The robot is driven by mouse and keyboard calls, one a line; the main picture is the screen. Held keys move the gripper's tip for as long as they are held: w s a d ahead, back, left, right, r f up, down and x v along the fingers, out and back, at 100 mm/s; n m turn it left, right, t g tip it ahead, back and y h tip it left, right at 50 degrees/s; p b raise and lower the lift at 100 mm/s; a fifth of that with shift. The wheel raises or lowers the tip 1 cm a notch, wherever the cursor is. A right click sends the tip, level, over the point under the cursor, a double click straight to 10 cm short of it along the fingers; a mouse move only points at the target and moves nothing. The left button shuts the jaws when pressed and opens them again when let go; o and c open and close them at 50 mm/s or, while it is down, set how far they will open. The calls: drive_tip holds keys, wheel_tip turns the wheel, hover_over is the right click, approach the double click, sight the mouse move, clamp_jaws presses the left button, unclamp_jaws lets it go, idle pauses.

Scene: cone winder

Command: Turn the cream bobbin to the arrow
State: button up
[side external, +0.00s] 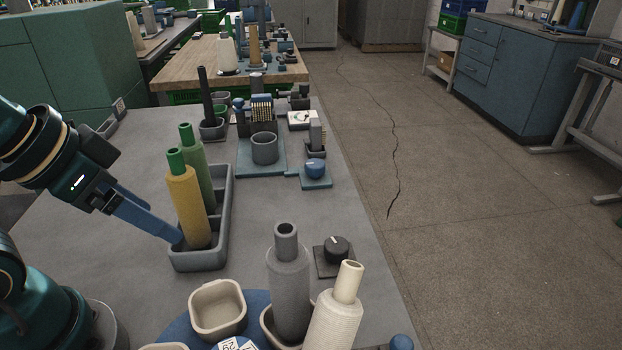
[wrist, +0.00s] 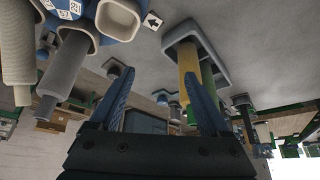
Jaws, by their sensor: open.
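The cream bobbin (side external: 333,322) stands at the near edge of the side view, beside a grey bobbin (side external: 289,290), on or by a blue turntable (side external: 257,300). A pale bobbin at the wrist view's left edge seems to be the cream one (wrist: 15,45). My gripper (side external: 175,237) is open and empty, its blue fingers low beside the yellow bobbin (side external: 187,208), away from the turntable.
A grey tray (side external: 223,225) holds the yellow bobbin and a green bobbin (side external: 197,165). An empty cream cup (side external: 217,309) sits on the turntable. A black knob (side external: 336,249), a blue knob (side external: 316,168) and a grey cup (side external: 264,148) stand along the table's right side.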

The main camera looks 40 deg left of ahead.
drive_tip(key=w+r+m, duration=0.5)
drive_tip(key=r, duration=0.2)
drive_tip(key=m+g, duration=0.6)
drive_tip(key=m, duration=0.3)
hover_over(334, 243)
wheel_tip(334, 243, down, 15)
drive_tip(key=shift+f, duration=2.75)
clamp_jaws()
